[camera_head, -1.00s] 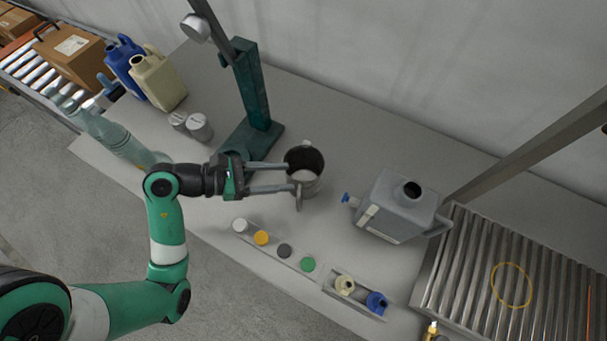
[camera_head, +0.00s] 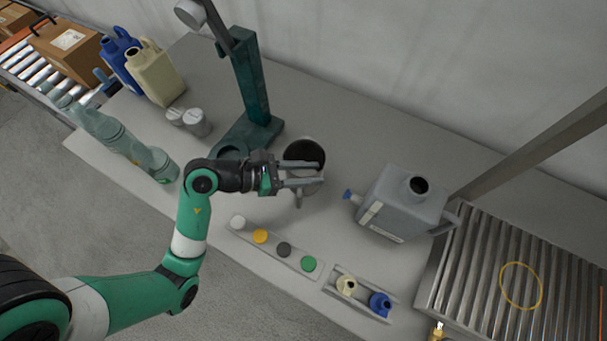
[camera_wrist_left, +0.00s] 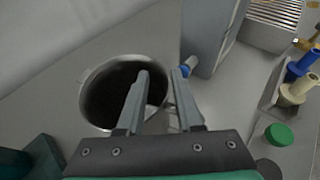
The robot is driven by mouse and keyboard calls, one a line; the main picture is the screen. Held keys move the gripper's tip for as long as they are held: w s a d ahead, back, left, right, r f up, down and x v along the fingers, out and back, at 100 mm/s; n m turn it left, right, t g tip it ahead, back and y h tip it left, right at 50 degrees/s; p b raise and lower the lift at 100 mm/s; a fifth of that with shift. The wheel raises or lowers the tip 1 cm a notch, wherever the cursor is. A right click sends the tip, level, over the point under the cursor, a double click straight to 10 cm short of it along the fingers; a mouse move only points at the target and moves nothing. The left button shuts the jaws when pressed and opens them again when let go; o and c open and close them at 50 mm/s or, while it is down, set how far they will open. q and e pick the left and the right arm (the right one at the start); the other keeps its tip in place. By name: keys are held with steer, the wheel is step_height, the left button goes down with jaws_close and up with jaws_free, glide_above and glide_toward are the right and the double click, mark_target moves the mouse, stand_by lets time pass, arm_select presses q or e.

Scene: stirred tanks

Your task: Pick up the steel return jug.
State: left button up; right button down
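The steel return jug (camera_head: 319,188) is a round open vessel with a dark inside, upright on the grey bench in the middle of the head view. It also shows in the wrist view (camera_wrist_left: 86,108). My left gripper (camera_head: 319,172) is at its front side, fingers apart. In the wrist view, one finger of the left gripper (camera_wrist_left: 160,73) lies over the jug's mouth and the other is outside its right rim. The near rim and most of the handle are hidden by the fingers, so I cannot tell whether they touch. My right gripper is not in view.
A grey canister (camera_head: 398,208) with a blue tap stands right of the jug. A dark green stand (camera_head: 252,90) rises behind left. A strip of coloured caps (camera_head: 284,250) and a small tray (camera_head: 333,280) lie in front.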

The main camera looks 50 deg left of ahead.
arm_select(q)
jaws_close()
stand_by(1.1)
